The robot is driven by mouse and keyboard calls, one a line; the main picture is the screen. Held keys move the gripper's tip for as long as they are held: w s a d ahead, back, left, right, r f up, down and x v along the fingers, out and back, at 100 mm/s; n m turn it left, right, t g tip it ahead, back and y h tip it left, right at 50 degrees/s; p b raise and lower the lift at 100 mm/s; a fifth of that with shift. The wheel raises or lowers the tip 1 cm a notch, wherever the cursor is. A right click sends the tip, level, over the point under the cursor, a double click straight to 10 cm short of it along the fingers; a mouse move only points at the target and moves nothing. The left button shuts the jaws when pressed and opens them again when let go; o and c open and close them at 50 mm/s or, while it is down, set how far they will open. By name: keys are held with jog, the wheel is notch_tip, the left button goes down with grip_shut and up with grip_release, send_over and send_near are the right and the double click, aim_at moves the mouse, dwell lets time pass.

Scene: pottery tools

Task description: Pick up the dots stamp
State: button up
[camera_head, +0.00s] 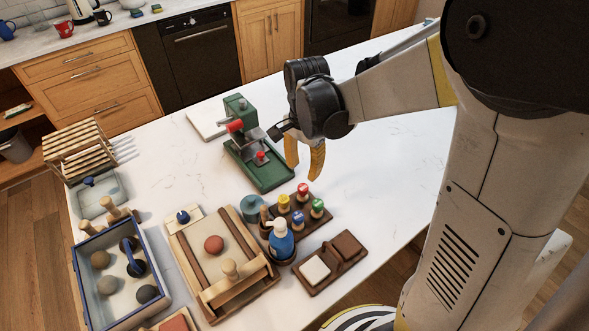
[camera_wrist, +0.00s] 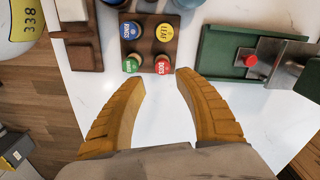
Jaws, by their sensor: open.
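Four-slot stamp rack (camera_head: 273,227) in brown wood holds round-topped stamps in red, yellow, green and blue. In the wrist view, the red-topped stamp (camera_wrist: 162,65) carries a small label that seems to read DOTS; it also shows in the head view (camera_head: 303,189). The yellow stamp (camera_wrist: 164,31) reads LEAF. The green stamp (camera_wrist: 132,65) and blue stamp (camera_wrist: 130,29) have labels too small to read surely. My gripper (camera_head: 304,170) is open and empty, its yellow fingers above the table, beyond the rack. In the wrist view, its fingertips (camera_wrist: 161,82) lie just short of the red stamp.
A green press (camera_head: 264,172) stands left of my gripper. A brown block tray (camera_head: 328,265), a wooden slab board (camera_head: 190,250) and a blue-rimmed tub (camera_head: 78,270) stand nearby. The tabletop right of my gripper is clear.

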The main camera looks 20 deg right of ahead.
aim_at(303, 187)
notch_tip(303, 187, down, 5)
jog(key=shift+f+b, duration=0.1)
jog(key=shift+b, duration=0.55)
jog(key=f, duration=0.1)
jog(key=f+b, duration=0.1)
jog(key=f, duration=0.2)
jog(key=shift+w+d+f+b, duration=0.15)
jog(key=shift+w+f+b, duration=0.1)
jog(key=shift+w+b, duration=0.05)
grip_shut()
